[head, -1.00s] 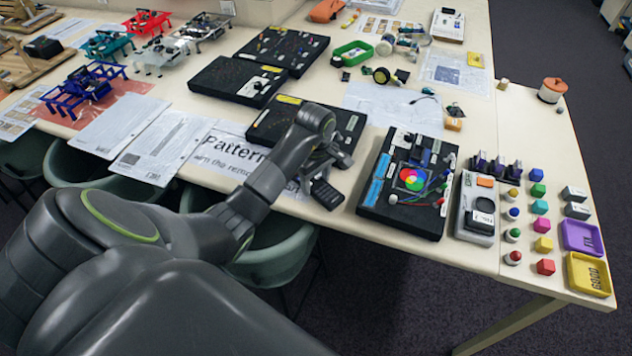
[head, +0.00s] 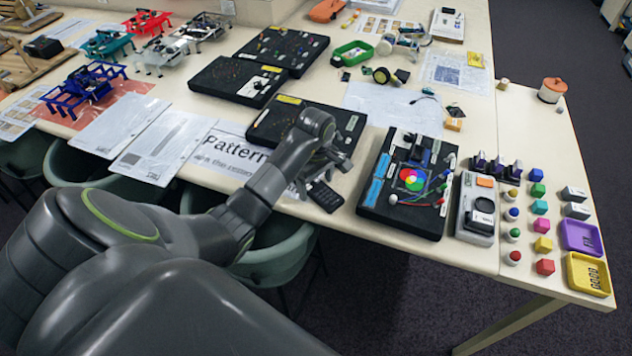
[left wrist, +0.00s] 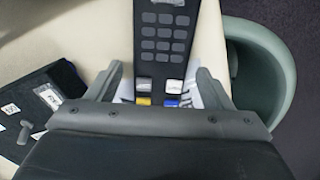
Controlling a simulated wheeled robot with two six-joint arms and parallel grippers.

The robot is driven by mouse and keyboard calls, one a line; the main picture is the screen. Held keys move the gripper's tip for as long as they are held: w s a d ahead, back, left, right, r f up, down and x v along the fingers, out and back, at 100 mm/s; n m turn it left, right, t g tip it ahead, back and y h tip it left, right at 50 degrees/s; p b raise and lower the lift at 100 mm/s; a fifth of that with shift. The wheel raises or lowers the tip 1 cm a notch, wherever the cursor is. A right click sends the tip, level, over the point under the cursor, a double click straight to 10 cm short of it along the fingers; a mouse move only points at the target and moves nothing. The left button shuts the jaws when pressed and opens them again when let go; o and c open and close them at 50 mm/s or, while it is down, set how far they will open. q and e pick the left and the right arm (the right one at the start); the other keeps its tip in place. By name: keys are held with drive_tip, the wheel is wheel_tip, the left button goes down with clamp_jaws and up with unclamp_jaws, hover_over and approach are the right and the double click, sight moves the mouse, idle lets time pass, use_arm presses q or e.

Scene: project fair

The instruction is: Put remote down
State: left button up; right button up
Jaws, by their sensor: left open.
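The remote (head: 326,196) is a dark handset lying on the table near its front edge, beside the black board with the colour wheel (head: 411,179). In the left wrist view the remote (left wrist: 163,42) shows its grey keys, with a yellow and a blue key at its near end. My left gripper (head: 325,173) is just above the remote's near end and open. In the left wrist view its fingers (left wrist: 159,80) stand apart on both sides of the remote, with gaps showing. The gripper's body hides part of the remote's near end. My right gripper is in neither view.
A printed "Pattern" sheet (head: 222,157) lies left of the remote. Another black board (head: 275,118) lies behind my gripper. A green chair (head: 275,262) stands under the front edge. A narrow strip of bare tabletop lies between remote and colour-wheel board.

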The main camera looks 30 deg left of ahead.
sight(316, 186)
use_arm(q)
drive_tip(key=shift+r+b, duration=0.3)
drive_tip(key=shift+r, duration=0.1)
wheel_tip(316, 186, up, 4)
drive_tip(key=shift+w+f+b, duration=0.1)
drive_tip(key=shift+f+b, duration=0.1)
drive_tip(key=shift+b, duration=0.15)
wheel_tip(316, 186, up, 8)
drive_tip(key=p, duration=0.7)
drive_tip(key=shift+f, duration=0.15)
